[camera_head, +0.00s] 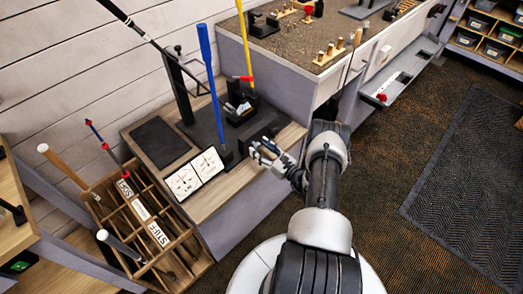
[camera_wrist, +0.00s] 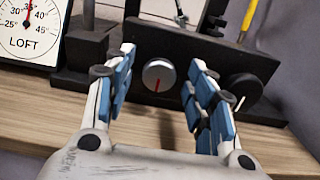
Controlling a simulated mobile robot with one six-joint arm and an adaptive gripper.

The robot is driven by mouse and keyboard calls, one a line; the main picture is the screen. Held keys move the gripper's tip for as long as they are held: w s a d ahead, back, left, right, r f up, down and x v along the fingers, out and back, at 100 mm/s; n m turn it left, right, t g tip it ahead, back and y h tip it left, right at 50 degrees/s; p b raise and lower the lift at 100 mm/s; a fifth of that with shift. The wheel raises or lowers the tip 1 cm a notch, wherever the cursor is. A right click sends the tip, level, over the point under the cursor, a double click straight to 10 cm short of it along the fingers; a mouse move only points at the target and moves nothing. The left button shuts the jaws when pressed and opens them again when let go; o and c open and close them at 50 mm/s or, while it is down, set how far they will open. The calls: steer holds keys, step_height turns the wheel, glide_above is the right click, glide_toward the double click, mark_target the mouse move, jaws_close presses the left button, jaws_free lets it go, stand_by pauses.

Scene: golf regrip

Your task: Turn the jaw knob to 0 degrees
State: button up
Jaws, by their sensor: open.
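In the wrist view, a silver round knob (camera_wrist: 158,77) with a red pointer line sits on the front of a black block (camera_wrist: 195,50). Its red line points about straight down. To its right, a larger black knob (camera_wrist: 243,88) bears a short white line, tilted. I see no label naming either one as the jaw knob. My gripper (camera_wrist: 163,60) is open and empty, with the silver knob showing between its blue-padded fingers, apart from them as far as I can tell. In the head view, my gripper (camera_head: 264,152) is in front of the black machine (camera_head: 238,105); the knobs are hidden or too small there.
A LOFT dial (camera_wrist: 30,30) stands left of the block; two dials (camera_head: 196,174) show on the wooden bench (camera_head: 220,195). A blue-shafted club (camera_head: 211,80) rises near the machine. A divided club crate (camera_head: 180,235) stands at the left.

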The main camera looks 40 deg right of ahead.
steer(key=shift+c, duration=0.5)
steer(key=c, duration=0.9)
steer(key=shift+c, duration=0.2)
